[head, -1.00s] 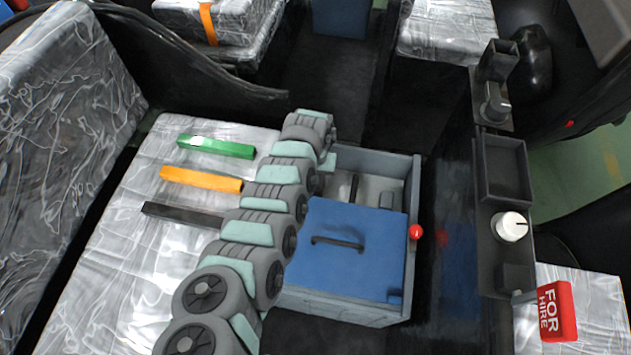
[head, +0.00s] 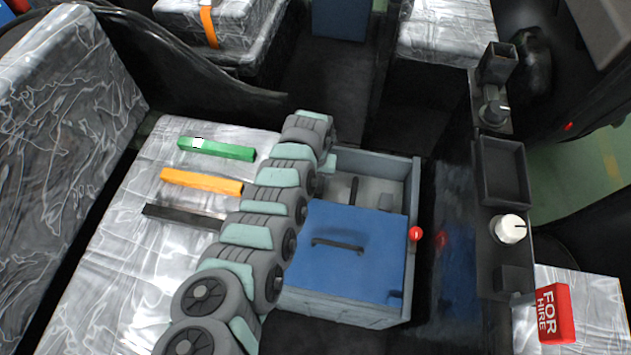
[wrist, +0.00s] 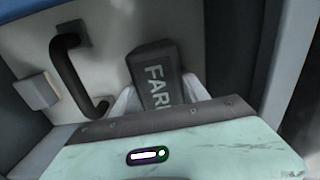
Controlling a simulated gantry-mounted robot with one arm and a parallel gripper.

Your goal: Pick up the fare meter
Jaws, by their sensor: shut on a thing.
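The fare meter (wrist: 158,72) is a dark grey block with pale letters reading "FAR" and part of another letter. It shows in the wrist view, inside the grey box. My gripper (wrist: 160,98) has its pale fingers on either side of the meter and is shut on it. The meter's lower end is hidden behind my gripper body. In the head view my arm reaches to the open back part of the grey box (head: 411,185), and my gripper and the meter cannot be made out there.
A blue lid (head: 345,250) with a black handle covers the front of the box. A red knob (head: 416,234) sits on its right wall. A black handle (wrist: 68,75) stands close left of the meter. Green (head: 216,149), orange (head: 201,182) and black (head: 183,216) bars lie on the seat.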

